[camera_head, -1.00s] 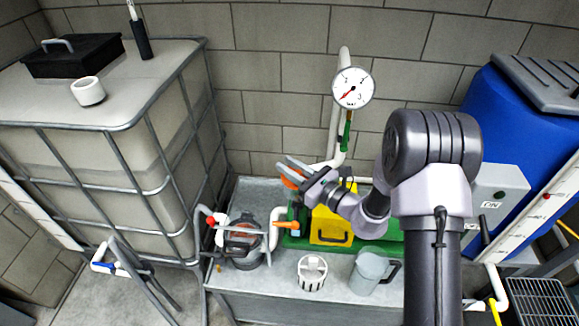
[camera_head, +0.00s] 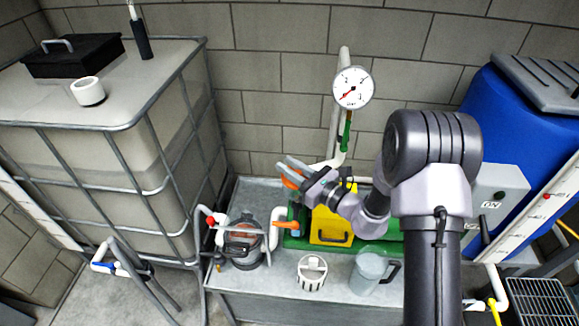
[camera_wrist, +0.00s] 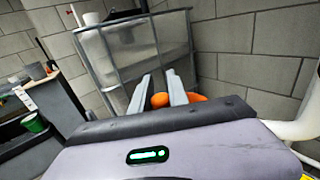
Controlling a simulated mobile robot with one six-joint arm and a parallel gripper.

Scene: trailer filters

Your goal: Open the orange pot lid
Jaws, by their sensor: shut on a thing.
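An orange rounded part (camera_head: 291,181), which looks like the orange lid, is at my gripper (camera_head: 293,170) in the head view. In the wrist view, orange (camera_wrist: 159,100) shows between the two grey fingers of my gripper (camera_wrist: 163,88), and more orange (camera_wrist: 196,97) shows beyond the right finger. My gripper is shut on this orange part. The fingers and wrist hide much of it. I cannot tell whether it sits on a pot or is raised. A grey pot (camera_head: 244,252) with a black handle stands lower left on the bench.
The metal bench (camera_head: 240,285) carries a white slotted basket (camera_head: 312,272), a grey jug (camera_head: 370,272) and a yellow box (camera_head: 331,228) on a green base. An orange-handled pipe (camera_head: 284,225) is near the pot. A gauge (camera_head: 353,88) and a white pipe rise behind. A caged tank (camera_head: 100,160) stands left.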

